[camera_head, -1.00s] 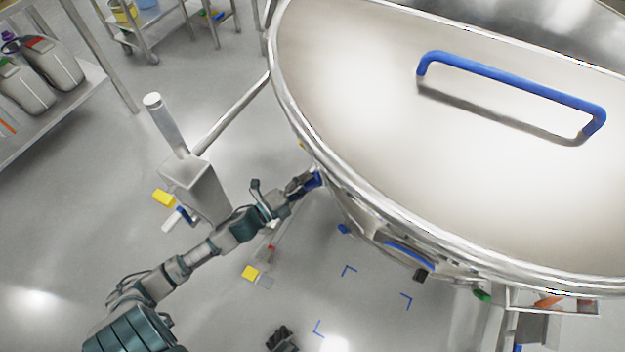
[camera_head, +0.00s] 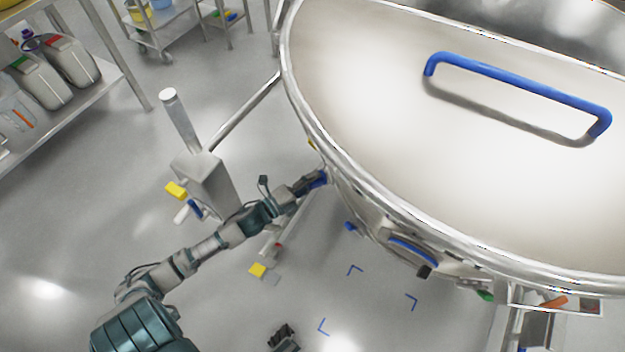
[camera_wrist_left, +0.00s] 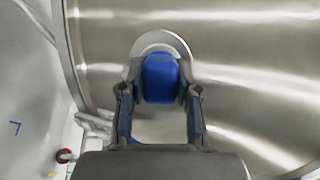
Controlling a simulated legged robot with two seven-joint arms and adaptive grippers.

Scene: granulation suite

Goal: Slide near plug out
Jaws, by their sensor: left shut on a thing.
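The near plug (camera_wrist_left: 160,78) is a blue block-like grip in front of a round metal flange on the side of the steel vessel (camera_wrist_left: 235,85). My left gripper (camera_wrist_left: 160,100) is shut on it, with one finger on each side in the left wrist view. In the head view my left gripper (camera_head: 316,181) reaches the vessel's left side below the rim, and only a little blue shows at its tips. How far the plug sits in the flange cannot be told. A dark gripper, likely my right one (camera_head: 284,337), shows partly at the bottom edge; its jaws are unclear.
The vessel's wide lid (camera_head: 360,90) has a blue bar handle (camera_head: 515,88). A grey post (camera_head: 205,178) with a yellow block (camera_head: 176,191) stands left of my left arm. Shelves with canisters (camera_head: 70,60) are at upper left.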

